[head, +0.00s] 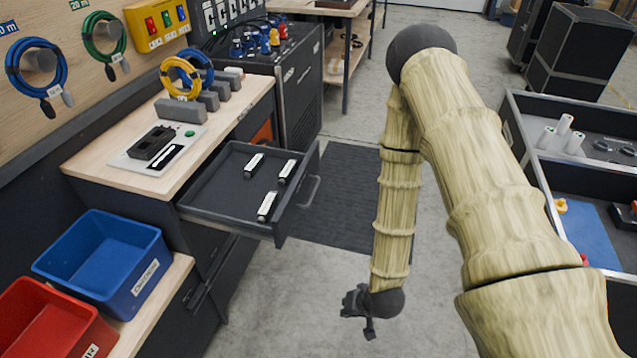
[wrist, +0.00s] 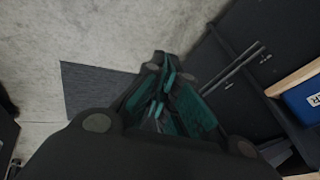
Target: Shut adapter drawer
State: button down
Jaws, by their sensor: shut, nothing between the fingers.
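The adapter drawer (head: 225,205) stands pulled out from the wooden-topped cabinet in the head view. It is dark grey, with a bar handle (head: 309,191) on its front panel. Several small black-and-white adapters (head: 267,206) lie inside it. My gripper (head: 358,312) hangs low over the floor, to the right of and nearer than the drawer's front, apart from it. In the wrist view my gripper (wrist: 160,105) shows its teal finger pads together with nothing between them. The open drawer is not clearly visible in the wrist view.
A blue bin (head: 105,262) and a red bin (head: 50,320) stand on a lower shelf at left. A tester (head: 155,145) and grey blocks sit on the worktop (head: 110,150). A dark mat (head: 338,195) lies on the floor. Open totes (head: 570,180) stand at right.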

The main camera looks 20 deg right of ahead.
jog(key=w+d+m+t+b, duration=0.1)
jog(key=w+m+t+b, duration=0.25)
jog(key=w, duration=0.65)
jog(key=m+t+y+b, duration=0.2)
jog(key=m+t+b, duration=0.6)
jog(key=b, duration=0.4)
send_near(316, 163)
jog(key=w+f+t, duration=0.1)
jog(key=w, duration=0.2)
jog(key=shift+w+a+f+n, duration=0.15)
jog(key=shift+w+a+n, duration=0.2)
jog(key=shift+w+a, duration=0.35)
jog(key=shift+d, duration=0.1)
